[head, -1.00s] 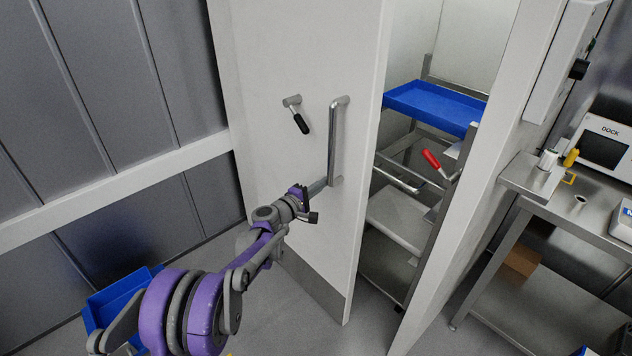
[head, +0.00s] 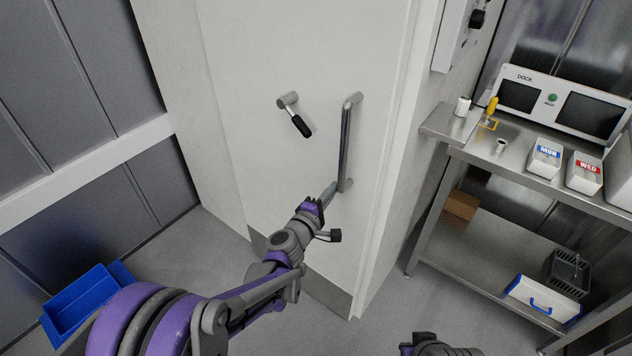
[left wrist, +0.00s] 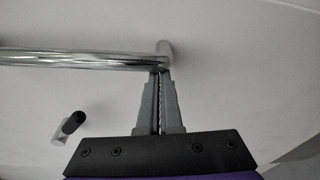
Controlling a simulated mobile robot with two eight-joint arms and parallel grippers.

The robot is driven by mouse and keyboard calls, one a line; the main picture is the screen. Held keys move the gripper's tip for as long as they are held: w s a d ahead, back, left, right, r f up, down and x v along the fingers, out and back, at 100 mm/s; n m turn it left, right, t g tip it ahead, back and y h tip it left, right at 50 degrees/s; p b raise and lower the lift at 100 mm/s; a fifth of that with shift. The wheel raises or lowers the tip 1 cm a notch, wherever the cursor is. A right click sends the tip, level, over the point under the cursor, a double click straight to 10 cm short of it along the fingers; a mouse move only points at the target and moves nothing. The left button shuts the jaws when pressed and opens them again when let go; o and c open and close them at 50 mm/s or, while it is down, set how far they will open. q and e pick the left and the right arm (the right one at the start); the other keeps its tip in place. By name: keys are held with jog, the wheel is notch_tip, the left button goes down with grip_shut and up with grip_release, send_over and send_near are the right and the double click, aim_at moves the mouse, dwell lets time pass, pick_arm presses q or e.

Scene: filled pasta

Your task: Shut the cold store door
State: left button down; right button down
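The white cold store door (head: 240,60) fills the middle of the head view. Its right edge lies along the door frame (head: 412,140), and no opening into the store shows. A vertical steel bar handle (head: 346,140) and a black-gripped lever (head: 300,125) are on the door. My left gripper (head: 330,192) is at the bar's lower end. In the left wrist view its fingers (left wrist: 158,75) are together, tips at the bar's end mount (left wrist: 165,54), with no bar between them. A dark part of my right arm (head: 437,346) shows at the bottom edge; its fingers are not clear.
A steel bench (head: 520,165) with a dock unit (head: 555,100), labelled bins and a lower shelf stands at right. A blue crate (head: 85,300) sits on the floor at left. Grey floor is clear before the door.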

pick_arm(q)
jog(key=shift+s+d, duration=0.4)
jog(key=shift+d, duration=0.2)
